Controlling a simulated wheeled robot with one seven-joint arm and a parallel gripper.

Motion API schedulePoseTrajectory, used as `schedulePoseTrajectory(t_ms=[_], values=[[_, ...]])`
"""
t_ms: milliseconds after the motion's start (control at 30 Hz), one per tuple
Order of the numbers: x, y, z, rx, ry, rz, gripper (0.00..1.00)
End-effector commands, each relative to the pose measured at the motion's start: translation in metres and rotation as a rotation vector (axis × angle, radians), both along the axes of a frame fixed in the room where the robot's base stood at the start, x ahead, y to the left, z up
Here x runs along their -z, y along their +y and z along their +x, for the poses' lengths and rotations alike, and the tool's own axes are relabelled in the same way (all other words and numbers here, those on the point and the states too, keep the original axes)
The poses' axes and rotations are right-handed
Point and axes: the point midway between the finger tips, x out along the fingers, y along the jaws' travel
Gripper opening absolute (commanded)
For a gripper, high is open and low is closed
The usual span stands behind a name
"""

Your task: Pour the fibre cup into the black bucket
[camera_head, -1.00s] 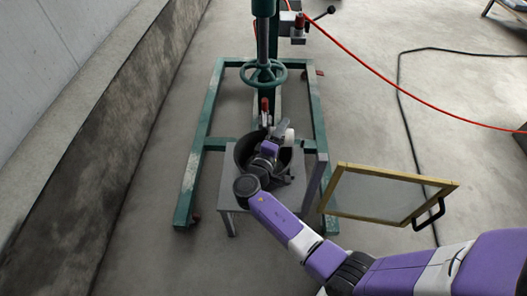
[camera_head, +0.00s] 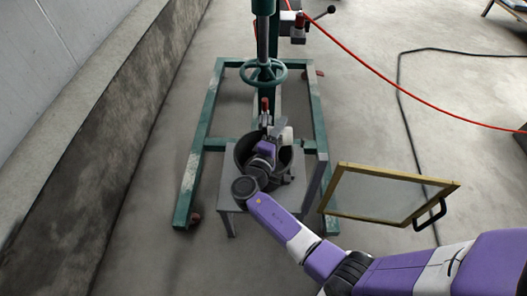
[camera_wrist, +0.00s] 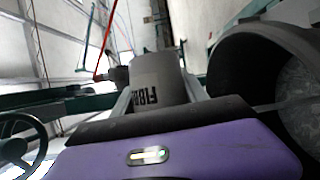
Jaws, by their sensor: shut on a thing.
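The grey-white fibre cup (camera_wrist: 158,90), with dark lettering on its side, is between my gripper's fingers in the wrist view. My gripper (camera_head: 279,132) is shut on it. In the head view the cup (camera_head: 287,135) shows only as a small pale shape at the bucket's far right rim. The black bucket (camera_head: 286,158) stands below my wrist, which hides part of its opening. In the wrist view the bucket (camera_wrist: 228,62) is at the right, close beside the cup, with speckled grey matter inside. The cup's contents and exact tilt cannot be told.
The bucket stands on a small grey table (camera_head: 226,190) inside a green wheeled frame (camera_head: 206,120) with a handwheel (camera_head: 264,74) behind. A yellow-framed panel (camera_head: 385,194) is at the right. A red hose (camera_head: 415,98) crosses above black cable (camera_head: 402,100). Open floor lies left.

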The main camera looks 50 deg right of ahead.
Motion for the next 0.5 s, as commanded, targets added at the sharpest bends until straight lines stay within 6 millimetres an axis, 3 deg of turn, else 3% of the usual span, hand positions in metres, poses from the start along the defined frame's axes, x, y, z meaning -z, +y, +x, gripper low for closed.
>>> schedulePoseTrajectory(t_ms=[500], values=[[-0.0023, 0.0015, 0.0016, 0.0, 0.043, -0.039, 0.09]])
